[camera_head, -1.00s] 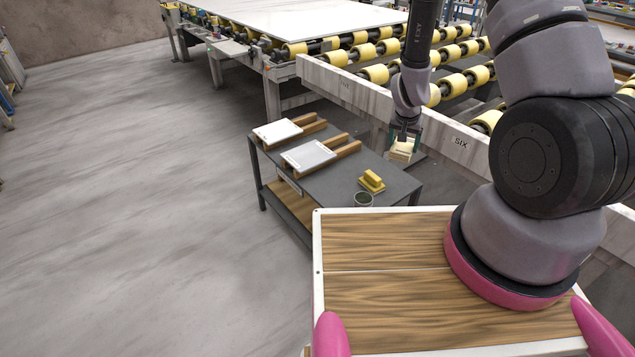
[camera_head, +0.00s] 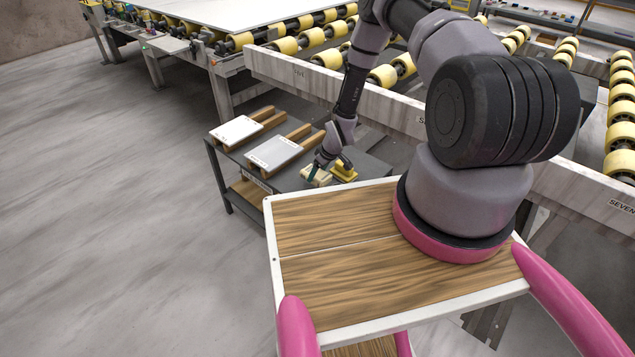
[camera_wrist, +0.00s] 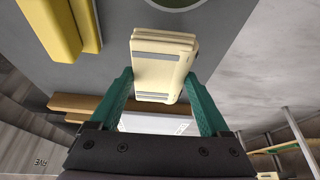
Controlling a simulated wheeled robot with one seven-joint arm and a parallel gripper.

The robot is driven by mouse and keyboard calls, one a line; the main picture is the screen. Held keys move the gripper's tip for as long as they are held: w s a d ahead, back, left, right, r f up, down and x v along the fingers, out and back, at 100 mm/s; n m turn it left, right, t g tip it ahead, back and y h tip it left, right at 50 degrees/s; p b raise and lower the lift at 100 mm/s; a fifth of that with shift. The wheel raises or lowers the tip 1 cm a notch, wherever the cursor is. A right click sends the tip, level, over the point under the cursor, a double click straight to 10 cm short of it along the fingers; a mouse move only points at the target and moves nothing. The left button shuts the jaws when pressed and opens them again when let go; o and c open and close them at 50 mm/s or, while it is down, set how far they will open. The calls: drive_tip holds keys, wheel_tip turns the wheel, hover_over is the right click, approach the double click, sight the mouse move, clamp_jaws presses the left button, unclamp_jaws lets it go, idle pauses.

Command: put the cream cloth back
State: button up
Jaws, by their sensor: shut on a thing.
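The cream cloth (camera_wrist: 162,62) is a folded pad with grey stripes, held between the green fingers of my gripper (camera_wrist: 158,76) in the wrist view. In the head view my gripper (camera_head: 313,172) and the cloth (camera_head: 319,180) are low over the front part of the grey table (camera_head: 376,171), just left of a yellow block-like tool (camera_head: 344,172). I cannot tell whether the cloth touches the table top.
Two white panels on wooden bars, one (camera_head: 236,130) farther back and one (camera_head: 273,153) nearer, lie on the table's left part. A round cup (camera_wrist: 176,3) shows at the wrist view's top edge. A roller conveyor's stone-like beam (camera_head: 400,118) runs behind.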

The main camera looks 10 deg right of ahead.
drive_tip(key=shift+f, duration=2.2)
drive_tip(key=o, duration=1.2)
drive_tip(key=shift+f, duration=0.1)
drive_tip(key=shift+c, duration=0.2)
drive_tip(key=v, duration=1.2)
